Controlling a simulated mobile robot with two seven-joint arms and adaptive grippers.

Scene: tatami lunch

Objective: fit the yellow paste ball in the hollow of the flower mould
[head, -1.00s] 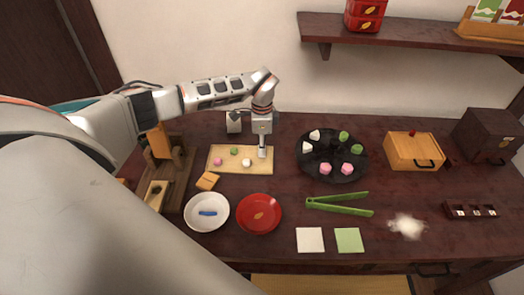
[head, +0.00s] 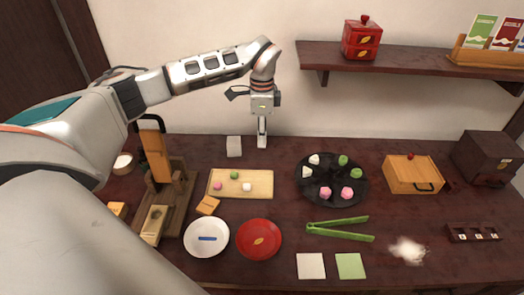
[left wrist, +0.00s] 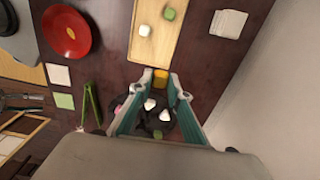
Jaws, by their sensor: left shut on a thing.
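In the head view the ball is too small to make out. A pale wooden block with a dark round hollow (head: 153,222) sits at the front of a wooden stand at the left. I cannot tell whether its hollow is flower-shaped. My right gripper is not in view.
Pink, green and white pieces lie on the board. A white stack (head: 234,146) stands behind it. A white bowl (head: 190,245), a red plate (head: 274,251), green tongs (head: 340,232) and a black round plate (head: 330,199) surround it. A shelf (head: 400,63) overhangs the right.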

